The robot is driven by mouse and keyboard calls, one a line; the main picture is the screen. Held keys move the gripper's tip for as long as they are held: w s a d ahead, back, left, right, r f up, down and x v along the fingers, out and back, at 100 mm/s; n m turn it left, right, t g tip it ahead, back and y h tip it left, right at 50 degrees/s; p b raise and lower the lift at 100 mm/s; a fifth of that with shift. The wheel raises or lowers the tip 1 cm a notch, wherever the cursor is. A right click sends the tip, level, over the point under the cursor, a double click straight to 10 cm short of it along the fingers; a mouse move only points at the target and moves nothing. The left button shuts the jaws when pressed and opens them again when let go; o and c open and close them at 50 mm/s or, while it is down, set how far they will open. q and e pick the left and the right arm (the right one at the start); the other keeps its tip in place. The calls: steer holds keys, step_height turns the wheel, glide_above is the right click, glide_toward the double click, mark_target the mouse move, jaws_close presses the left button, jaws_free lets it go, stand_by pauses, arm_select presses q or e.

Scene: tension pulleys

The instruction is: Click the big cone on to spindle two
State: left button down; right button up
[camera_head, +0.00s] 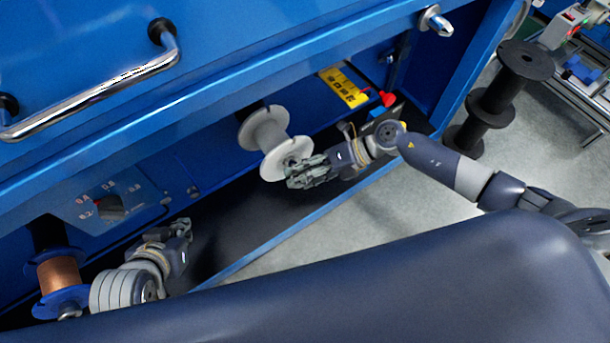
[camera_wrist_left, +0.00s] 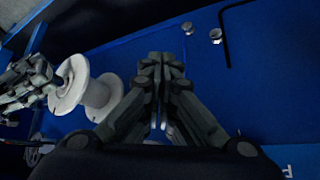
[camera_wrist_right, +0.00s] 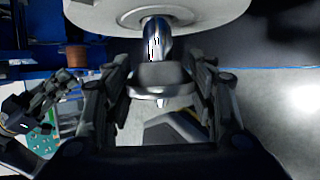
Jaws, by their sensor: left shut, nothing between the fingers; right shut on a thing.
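A white spool (camera_head: 266,140) sits on a spindle in the blue machine bay. Its shiny shaft end (camera_wrist_right: 157,42) sticks out from the flange in the right wrist view. My right gripper (camera_head: 300,175) is at the front of this spool, shut on the grey big cone (camera_wrist_right: 160,82). The cone is at the shaft end; I cannot tell whether it is seated. In the head view the gripper hides the cone. My left gripper (camera_head: 183,230) is shut and empty, left of the white spool; its fingertips meet in the left wrist view (camera_wrist_left: 162,62).
A copper-wound blue spool (camera_head: 58,275) is at the far left. A control panel (camera_head: 110,200) is on the bay wall. A blue rail (camera_head: 270,245) edges the bay. A yellow label (camera_head: 343,87) and red part (camera_head: 387,98) lie right. Black spools (camera_head: 500,95) stand outside.

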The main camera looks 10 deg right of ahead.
arm_select(q)
steer(key=shift+s, duration=0.15)
stand_by(0.5)
steer(key=shift+s+a+f+g, duration=0.25)
steer(key=shift+s+g, duration=0.05)
steer(key=shift+s, duration=0.15)
steer(key=shift+w, duration=0.1)
arm_select(e)
steer(key=shift+w, duration=0.1)
steer(key=shift+w+a, duration=0.3)
steer(key=shift+w, duration=0.4)
steer(key=shift+w+a+b, duration=0.2)
steer(key=shift+w+b, duration=0.15)
steer(key=shift+w, duration=0.3)
arm_select(q)
steer(key=w+r+t, duration=0.1)
steer(key=w+d+r, duration=0.1)
steer(key=w, duration=0.1)
steer(key=w+r+t, duration=0.1)
steer(key=shift+w+d+t+h, duration=0.15)
steer(key=shift+d+t+h, duration=0.15)
steer(key=shift+f, duration=0.2)
arm_select(e)
steer(key=shift+r, duration=0.1)
arm_select(q)
steer(key=shift+s+a+f+g, duration=0.2)
steer(key=shift+s+f+g, duration=0.35)
steer(key=shift+s, duration=0.25)
arm_select(e)
steer(key=shift+w, duration=0.1)
